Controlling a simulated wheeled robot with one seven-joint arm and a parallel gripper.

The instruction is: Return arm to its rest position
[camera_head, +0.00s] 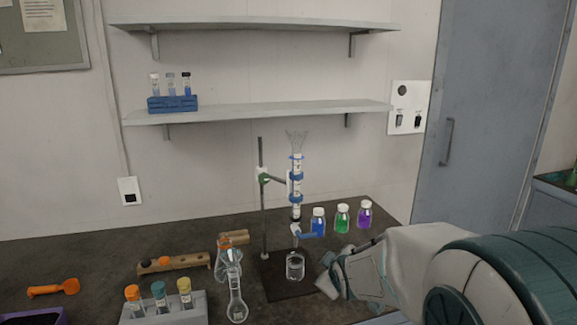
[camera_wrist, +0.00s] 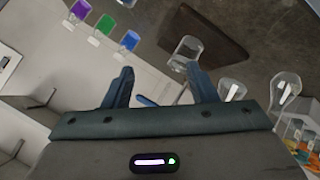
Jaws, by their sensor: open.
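My arm reaches in from the right in the head view, and my gripper (camera_head: 338,278) is over the bench just right of the stand base. In the wrist view my gripper (camera_wrist: 160,80) has its two fingers spread apart with nothing held between them. A glass beaker (camera_head: 295,266) stands on the dark stand base, left of my gripper; it also shows in the wrist view (camera_wrist: 186,52), beyond the fingertips. A blue stopcock handle (camera_head: 308,235) is on the column above the beaker.
A clamp stand (camera_head: 262,200) holds a glass column (camera_head: 296,180). Blue (camera_head: 318,222), green (camera_head: 342,220) and purple (camera_head: 365,215) bottles stand behind my gripper. Flasks (camera_head: 236,300), a tube rack (camera_head: 165,316) and an orange scoop (camera_head: 55,288) are on the left. Shelves (camera_head: 260,112) hang above.

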